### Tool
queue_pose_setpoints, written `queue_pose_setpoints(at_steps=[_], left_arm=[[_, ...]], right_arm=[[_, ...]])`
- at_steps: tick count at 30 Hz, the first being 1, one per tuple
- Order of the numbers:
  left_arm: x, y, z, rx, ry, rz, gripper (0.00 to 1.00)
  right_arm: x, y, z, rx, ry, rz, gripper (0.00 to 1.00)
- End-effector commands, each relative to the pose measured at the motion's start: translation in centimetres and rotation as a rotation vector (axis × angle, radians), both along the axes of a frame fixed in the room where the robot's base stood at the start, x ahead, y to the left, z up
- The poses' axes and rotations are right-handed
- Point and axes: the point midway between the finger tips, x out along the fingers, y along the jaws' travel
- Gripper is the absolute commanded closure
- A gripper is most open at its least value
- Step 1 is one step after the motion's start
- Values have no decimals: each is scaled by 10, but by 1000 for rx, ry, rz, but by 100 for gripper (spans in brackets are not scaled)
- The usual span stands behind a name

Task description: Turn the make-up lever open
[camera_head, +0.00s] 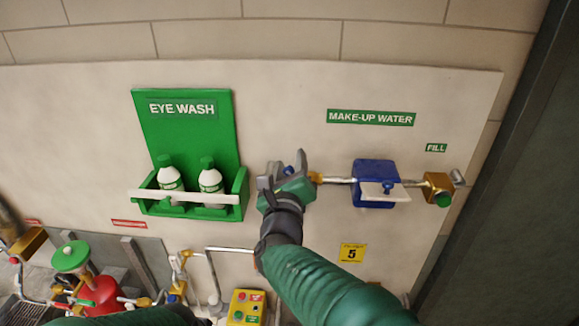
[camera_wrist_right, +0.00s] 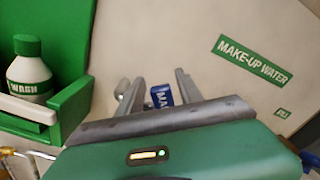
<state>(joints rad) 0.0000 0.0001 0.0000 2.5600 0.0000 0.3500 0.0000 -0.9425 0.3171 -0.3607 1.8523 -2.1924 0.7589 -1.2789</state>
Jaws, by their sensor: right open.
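My right gripper (camera_head: 284,168) is raised against the wall panel, at the left end of the make-up pipe, with its fingers open. In the right wrist view its two fingers (camera_wrist_right: 158,82) stand apart. A blue lever end (camera_wrist_right: 162,95) with white lettering shows between them; I cannot tell whether they touch it. In the head view only a small blue bit of the lever (camera_head: 289,170) shows, and the gripper hides the rest. The green MAKE-UP WATER sign (camera_head: 370,117) is above right. My left gripper is not in view.
Right of the gripper, the pipe (camera_head: 336,180) carries a blue box (camera_head: 375,170) and a brass fitting (camera_head: 437,184). The green eye wash holder (camera_head: 185,130) with two bottles stands close on the left. A yellow button box (camera_head: 245,306) and other pipework lie below.

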Motion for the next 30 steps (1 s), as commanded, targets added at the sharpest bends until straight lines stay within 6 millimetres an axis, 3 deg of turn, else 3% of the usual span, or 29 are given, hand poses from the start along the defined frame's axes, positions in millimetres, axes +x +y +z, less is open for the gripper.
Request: queue_pose_setpoints(at_steps=[5, 15, 21, 30], left_arm=[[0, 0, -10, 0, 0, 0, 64], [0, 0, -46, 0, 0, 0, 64], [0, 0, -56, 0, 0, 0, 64], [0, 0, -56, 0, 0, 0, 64]], right_arm=[[-17, 1, -3, 3, 0, 4, 57], [-112, 2, -5, 4, -1, 4, 57], [-154, 2, -4, 1, 1, 2, 57], [-166, 2, -2, -2, 2, 0, 57]])
